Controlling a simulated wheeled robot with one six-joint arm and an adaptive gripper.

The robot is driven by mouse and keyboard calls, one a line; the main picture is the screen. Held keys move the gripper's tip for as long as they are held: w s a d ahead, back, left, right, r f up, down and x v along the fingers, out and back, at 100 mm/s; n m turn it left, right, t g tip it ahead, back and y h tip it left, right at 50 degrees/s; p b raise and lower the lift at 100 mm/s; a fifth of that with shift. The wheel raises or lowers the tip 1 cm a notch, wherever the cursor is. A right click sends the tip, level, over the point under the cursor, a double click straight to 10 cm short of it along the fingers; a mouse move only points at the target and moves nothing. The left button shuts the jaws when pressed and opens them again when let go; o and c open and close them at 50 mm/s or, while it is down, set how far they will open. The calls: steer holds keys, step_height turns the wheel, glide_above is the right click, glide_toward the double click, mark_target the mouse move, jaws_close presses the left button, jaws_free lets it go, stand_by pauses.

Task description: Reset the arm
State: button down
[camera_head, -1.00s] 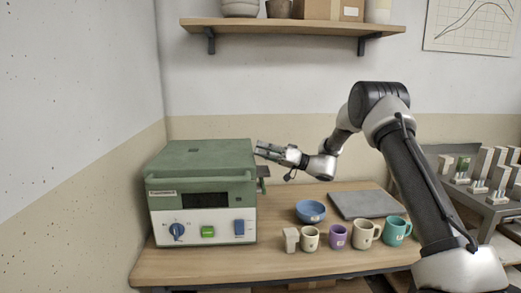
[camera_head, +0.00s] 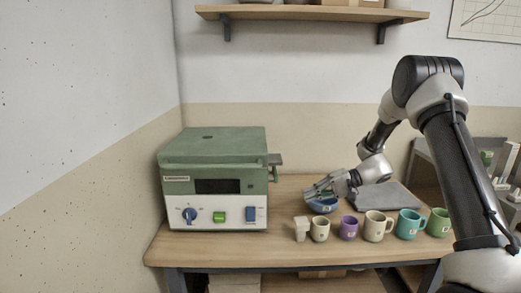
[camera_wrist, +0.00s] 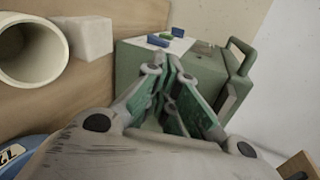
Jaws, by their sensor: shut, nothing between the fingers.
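My gripper (camera_head: 312,192) is in front of and above the blue bowl (camera_head: 324,208) on the wooden table and hides part of it. In the wrist view my gripper (camera_wrist: 172,75) has its fingers together with nothing between them. They point toward the green kiln-like box (camera_wrist: 130,62), which stands at the left of the table in the head view (camera_head: 213,160) with its lid down. I cannot tell whether the gripper touches the bowl.
A small beige block (camera_head: 301,229), a cream mug (camera_head: 320,230), a purple mug (camera_head: 348,228), a beige mug (camera_head: 376,228), a teal mug (camera_head: 407,226) and a green mug (camera_head: 438,223) line the table's front. A grey slab (camera_head: 385,199) lies behind them. A shelf (camera_head: 310,13) hangs above.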

steer(key=s+d+r+t+h, duration=0.1)
steer(key=s+d+r+h, duration=0.3)
steer(key=s, duration=0.7)
steer(key=s+d+r+t+h, duration=0.2)
steer(key=s+d+r+h, duration=0.3)
steer(key=s+d+r, duration=0.3)
steer(key=s+d+r+n+t+h, duration=0.1)
steer(key=s+d+r+h, duration=0.3)
steer(key=s, duration=1.1)
steer(key=shift+s+d+r+t+h, duration=0.3)
steer(key=shift+d+r+h, duration=0.1)
steer(key=shift+d+r, duration=1.15)
